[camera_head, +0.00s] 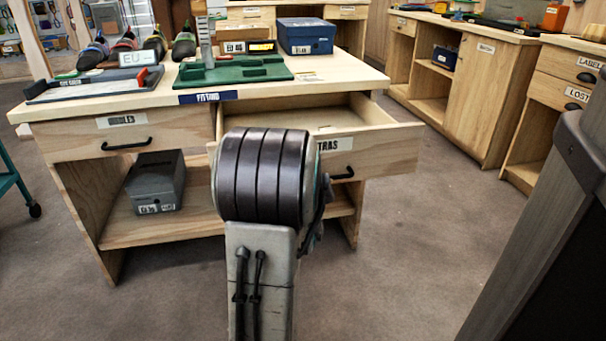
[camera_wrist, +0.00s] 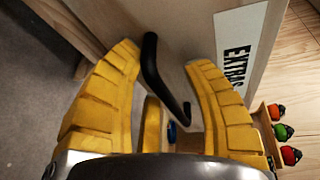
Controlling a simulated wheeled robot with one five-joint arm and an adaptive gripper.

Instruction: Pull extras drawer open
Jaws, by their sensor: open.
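The extras drawer (camera_head: 392,152) stands pulled out of the right half of the fitting desk, and I see into its open top. Its label, partly hidden by my arm, reads "TRAS" in the head view and "EXTRAS" (camera_wrist: 235,55) in the wrist view. Its black bar handle (camera_wrist: 150,66) lies between the yellow fingers of my gripper (camera_wrist: 168,85) in the wrist view. The fingers are apart, one on each side of the handle; I cannot tell whether either touches it. In the head view the handle (camera_head: 343,174) shows right of my arm, which hides my gripper.
The desk top (camera_head: 330,75) holds shoes, a green measuring device (camera_head: 235,71) and a blue box (camera_head: 307,36). A shut drawer (camera_head: 125,137) is at left, with a grey box (camera_head: 156,182) on the shelf below. Cabinets (camera_head: 480,85) stand at right, with open floor between.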

